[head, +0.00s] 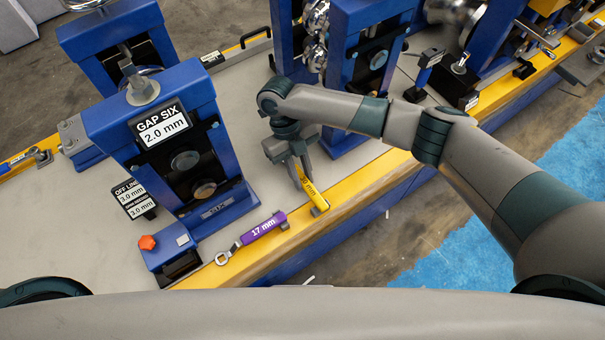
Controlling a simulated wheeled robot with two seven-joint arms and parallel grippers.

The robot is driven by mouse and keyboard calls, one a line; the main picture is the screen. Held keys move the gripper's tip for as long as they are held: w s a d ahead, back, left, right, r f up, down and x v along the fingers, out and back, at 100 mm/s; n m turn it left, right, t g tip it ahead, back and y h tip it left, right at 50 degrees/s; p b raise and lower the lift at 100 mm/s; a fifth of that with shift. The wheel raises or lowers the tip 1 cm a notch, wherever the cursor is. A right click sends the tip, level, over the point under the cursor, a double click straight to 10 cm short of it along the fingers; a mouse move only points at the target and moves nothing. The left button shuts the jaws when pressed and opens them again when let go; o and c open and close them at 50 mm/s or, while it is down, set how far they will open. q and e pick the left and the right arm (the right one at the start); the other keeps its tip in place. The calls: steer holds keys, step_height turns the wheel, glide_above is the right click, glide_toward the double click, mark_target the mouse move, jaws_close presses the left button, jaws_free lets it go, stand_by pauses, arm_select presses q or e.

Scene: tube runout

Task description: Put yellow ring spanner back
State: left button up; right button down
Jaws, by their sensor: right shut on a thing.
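The yellow ring spanner (310,188), with a dark size label on its handle, is at the front edge of the bench, right of the purple one. My right gripper (300,172) comes down from above and is shut on the spanner's upper part. The spanner's far end is hidden by the gripper. Its near end is by a small grey piece (321,208) on the yellow edge strip; I cannot tell whether they touch. My left gripper is out of view.
A purple spanner marked 17 mm (262,228) lies on the yellow edge strip. The blue roll stand marked GAP SIX 2.0 mm (168,160) stands to the left. Another blue stand (352,75) is behind my right gripper.

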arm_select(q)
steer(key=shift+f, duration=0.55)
arm_select(e)
steer(key=shift+d+f, duration=0.1)
steer(key=shift+f, duration=0.45)
steer(key=c, duration=1)
jaws_free()
steer(key=shift+f+b, duration=0.1)
steer(key=shift+b, duration=0.2)
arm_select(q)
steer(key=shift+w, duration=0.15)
arm_select(e)
steer(key=shift+a+p+v, duration=0.2)
steer(key=shift+p+v, duration=0.6)
steer(key=shift+v, duration=1.15)
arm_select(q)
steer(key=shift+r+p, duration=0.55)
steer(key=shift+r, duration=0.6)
arm_select(e)
steer(key=shift+v, duration=1.35)
